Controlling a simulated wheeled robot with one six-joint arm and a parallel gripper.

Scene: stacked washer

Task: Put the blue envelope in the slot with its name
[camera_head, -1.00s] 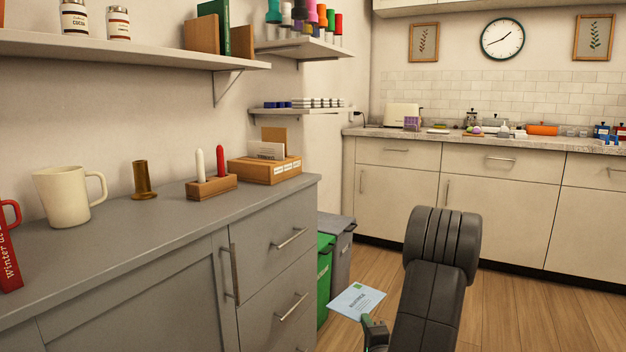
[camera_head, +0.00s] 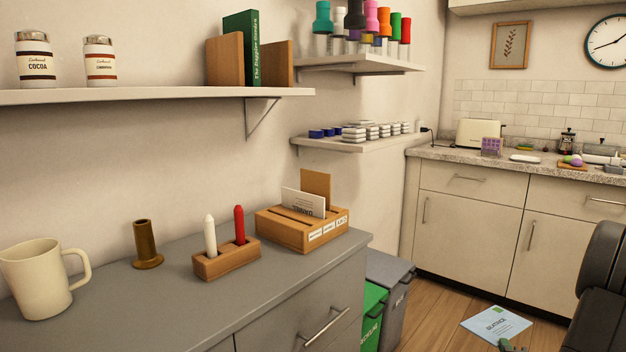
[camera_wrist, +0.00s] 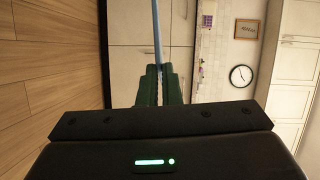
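The light blue envelope (camera_head: 496,325) has a printed name and a green stamp, and shows at the lower right of the head view. My gripper (camera_head: 507,345) is shut on its near edge and holds it above the floor. In the wrist view the envelope (camera_wrist: 157,35) is seen edge-on, as a thin line between the two fingers (camera_wrist: 159,85). The wooden letter sorter (camera_head: 290,232) sits on the grey cabinet, apart from my gripper. It has several slots with small white name labels in front, too small to read. A white card and a brown card stand in it.
A wooden holder (camera_head: 227,262) with a white and a red candle stands left of the sorter. A brown candlestick (camera_head: 147,247) and a cream mug (camera_head: 38,280) stand further left. Shelves hang above. Green (camera_head: 373,312) and grey bins stand beyond the cabinet's right end.

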